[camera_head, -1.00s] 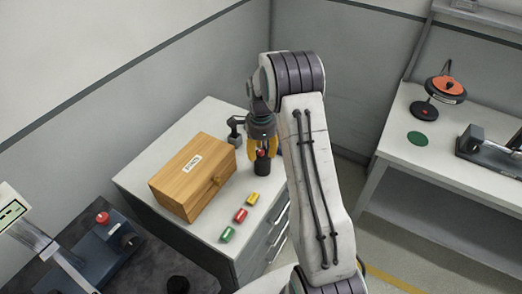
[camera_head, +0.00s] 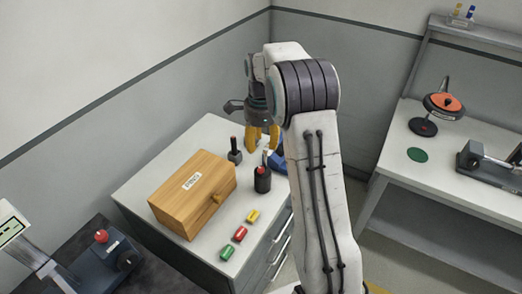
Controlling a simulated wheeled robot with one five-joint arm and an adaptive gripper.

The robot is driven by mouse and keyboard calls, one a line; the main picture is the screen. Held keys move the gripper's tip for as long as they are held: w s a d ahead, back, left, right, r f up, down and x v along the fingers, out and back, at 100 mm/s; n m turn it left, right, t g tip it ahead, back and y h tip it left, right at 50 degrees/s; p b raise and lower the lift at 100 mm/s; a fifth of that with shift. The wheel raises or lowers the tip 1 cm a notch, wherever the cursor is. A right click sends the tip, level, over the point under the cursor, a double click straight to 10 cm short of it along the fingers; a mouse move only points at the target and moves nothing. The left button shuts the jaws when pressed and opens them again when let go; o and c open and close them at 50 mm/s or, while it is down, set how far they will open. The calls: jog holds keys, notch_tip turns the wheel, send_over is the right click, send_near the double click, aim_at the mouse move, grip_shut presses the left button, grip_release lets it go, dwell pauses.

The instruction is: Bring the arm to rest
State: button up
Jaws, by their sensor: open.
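My arm rises from the bottom of the view and bends over at the top. My gripper (camera_head: 263,136) hangs from it, with yellow fingers pointing down, open and partly hidden behind my arm. It is above the back right of the grey cabinet (camera_head: 140,178). A black cylinder with a red top (camera_head: 262,181) stands on the cabinet below and in front of the gripper, apart from it.
On the cabinet are a wooden box (camera_head: 178,212), a small black post (camera_head: 235,152), a blue item (camera_head: 277,160) partly behind my arm, and yellow (camera_head: 253,216), red (camera_head: 240,233) and green (camera_head: 227,252) blocks. A white bench (camera_head: 455,175) with equipment stands right.

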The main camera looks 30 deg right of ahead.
jog(key=shift+r, duration=0.45)
dwell(0.3)
